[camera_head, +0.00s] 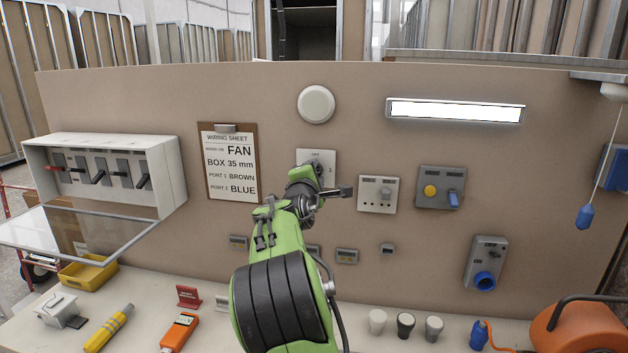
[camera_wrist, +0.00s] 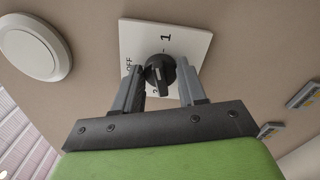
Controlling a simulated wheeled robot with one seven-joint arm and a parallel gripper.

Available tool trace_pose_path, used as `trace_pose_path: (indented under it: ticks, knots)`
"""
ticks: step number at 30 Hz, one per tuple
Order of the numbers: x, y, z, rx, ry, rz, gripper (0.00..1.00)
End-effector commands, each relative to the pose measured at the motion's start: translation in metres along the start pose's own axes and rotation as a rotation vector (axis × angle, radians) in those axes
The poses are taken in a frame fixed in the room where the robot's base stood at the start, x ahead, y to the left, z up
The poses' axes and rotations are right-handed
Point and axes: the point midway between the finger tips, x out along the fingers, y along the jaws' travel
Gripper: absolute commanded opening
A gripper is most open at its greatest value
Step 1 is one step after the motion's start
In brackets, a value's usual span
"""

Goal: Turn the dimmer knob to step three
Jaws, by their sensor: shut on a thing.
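The dimmer knob (camera_wrist: 160,72) is black and round with a raised grip bar, on a white square plate (camera_wrist: 190,45). In the wrist view the plate shows OFF, 1 and part of a 2; a 3 is not visible. The bar points down in that view, with a pale line on it. My gripper (camera_wrist: 160,75) has its two grey fingers on either side of the knob and is shut on it. In the head view the plate (camera_head: 328,158) shows OFF at its top, and my arm hides its lower part.
A round white cover (camera_head: 316,104) and a lit strip light (camera_head: 455,111) are above on the panel. A socket plate (camera_head: 377,194) and a grey switch box (camera_head: 440,187) sit close on the right. The wiring sheet (camera_head: 229,165) hangs on the left.

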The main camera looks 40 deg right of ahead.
Motion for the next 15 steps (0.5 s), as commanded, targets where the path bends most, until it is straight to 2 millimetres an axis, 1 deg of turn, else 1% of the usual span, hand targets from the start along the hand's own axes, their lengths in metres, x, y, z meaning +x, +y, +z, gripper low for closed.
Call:
trace_pose_path:
  ticks: [1, 15]
  knots:
    - [0.0000, -0.0027, -0.0009, 0.043, 0.001, 0.000, 0.10]
    - [0.0001, -0.0048, -0.0017, 0.488, 0.001, -0.002, 0.10]
